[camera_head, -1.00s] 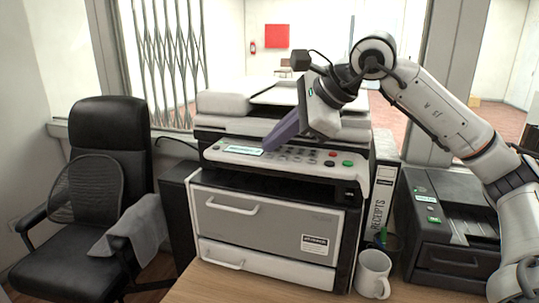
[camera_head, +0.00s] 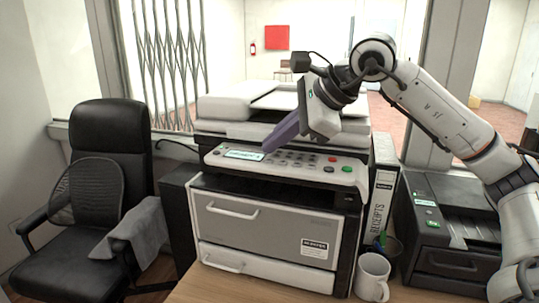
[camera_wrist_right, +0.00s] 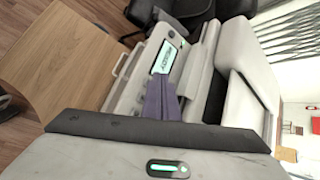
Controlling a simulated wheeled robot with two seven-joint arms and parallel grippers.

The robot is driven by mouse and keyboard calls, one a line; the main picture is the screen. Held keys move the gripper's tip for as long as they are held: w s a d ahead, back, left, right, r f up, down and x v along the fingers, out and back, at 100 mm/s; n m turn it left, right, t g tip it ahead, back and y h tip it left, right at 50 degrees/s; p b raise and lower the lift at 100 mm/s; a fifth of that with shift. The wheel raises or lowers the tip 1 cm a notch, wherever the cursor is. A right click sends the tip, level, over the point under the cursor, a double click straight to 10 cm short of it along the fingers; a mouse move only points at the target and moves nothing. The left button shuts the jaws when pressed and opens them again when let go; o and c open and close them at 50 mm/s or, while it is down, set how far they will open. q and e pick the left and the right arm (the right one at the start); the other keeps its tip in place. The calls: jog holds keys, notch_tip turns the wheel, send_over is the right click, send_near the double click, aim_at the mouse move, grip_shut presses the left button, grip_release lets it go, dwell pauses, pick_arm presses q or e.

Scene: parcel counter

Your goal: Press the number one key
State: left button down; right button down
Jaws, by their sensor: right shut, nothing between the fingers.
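The copier (camera_head: 275,215) stands in the middle of the head view, with a control panel (camera_head: 290,166) along its front top. The panel has a lit display (camera_head: 243,155), a block of small grey keys (camera_head: 297,158), a red key and a green key. The digits on the keys are too small to read. My right gripper (camera_head: 268,149) is shut and empty, its purple fingers pointing down at the panel between the display and the keys. In the right wrist view the fingers (camera_wrist_right: 161,90) cover the keys, with the display (camera_wrist_right: 164,57) just beyond. Whether the tips touch a key is unclear.
A white mug (camera_head: 372,277) and a pen cup stand on the wooden counter (camera_head: 200,286). A receipts binder (camera_head: 381,205) and a dark printer (camera_head: 445,235) are to the right. A black office chair (camera_head: 105,190) with a grey cloth is to the left.

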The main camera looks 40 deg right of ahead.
notch_tip(320, 180, up, 5)
jog(key=p, duration=0.4)
jog(key=shift+f, duration=0.2)
jog(key=shift+r+p, duration=0.7)
jog(key=shift+p, duration=0.1)
